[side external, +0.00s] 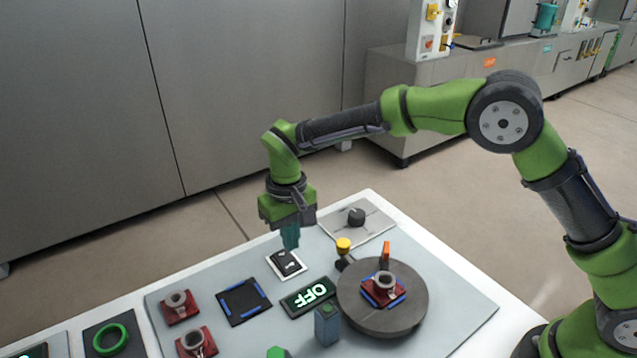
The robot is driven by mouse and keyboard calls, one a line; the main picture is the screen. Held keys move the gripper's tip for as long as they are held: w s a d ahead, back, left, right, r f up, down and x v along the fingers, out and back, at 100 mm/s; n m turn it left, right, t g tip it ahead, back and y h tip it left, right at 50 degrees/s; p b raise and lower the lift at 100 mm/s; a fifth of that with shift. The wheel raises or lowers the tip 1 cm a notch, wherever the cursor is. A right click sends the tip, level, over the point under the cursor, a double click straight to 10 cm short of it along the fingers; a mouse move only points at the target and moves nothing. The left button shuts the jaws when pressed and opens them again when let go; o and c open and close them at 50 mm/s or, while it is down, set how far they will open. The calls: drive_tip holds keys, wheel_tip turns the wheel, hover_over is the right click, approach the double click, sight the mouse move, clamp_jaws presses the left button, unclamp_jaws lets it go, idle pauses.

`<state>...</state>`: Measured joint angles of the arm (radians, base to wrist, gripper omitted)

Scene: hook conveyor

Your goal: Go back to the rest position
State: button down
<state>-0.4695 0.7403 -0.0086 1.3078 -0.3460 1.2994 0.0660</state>
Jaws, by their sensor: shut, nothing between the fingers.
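My gripper (290,238) is shut and points down, with nothing between its teal fingers. It hangs just above or at a black rocker switch (287,262) on a white plate; whether the fingertips touch it I cannot tell. A sign (309,297) beside the switch shows "OFF" in lit letters. A round grey turntable (405,312) to the right carries a red block with a grey ring-like part (384,283) on blue marks.
A yellow knob (343,245) and an orange upright piece (386,250) stand by the turntable. A grey-blue post (327,325) is in front. Red blocks (178,308), a dark square pad (244,301) and a green ring (110,339) lie left. A black knob (356,216) is behind.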

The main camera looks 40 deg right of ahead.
drive_tip(key=s+d+r+m+t+y, duration=0.1)
drive_tip(key=s+d+r+m+t, duration=0.1)
drive_tip(key=s+d+r, duration=0.6)
drive_tip(key=s+d+r+m+t+y, duration=0.1)
drive_tip(key=s+d+r+m+t, duration=0.1)
drive_tip(key=s+d+r+t, duration=0.3)
drive_tip(key=s+d+r, duration=0.3)
drive_tip(key=s+d, duration=0.4)
drive_tip(key=s, duration=0.2)
drive_tip(key=shift+s+r, duration=0.25)
drive_tip(key=shift+r, duration=0.05)
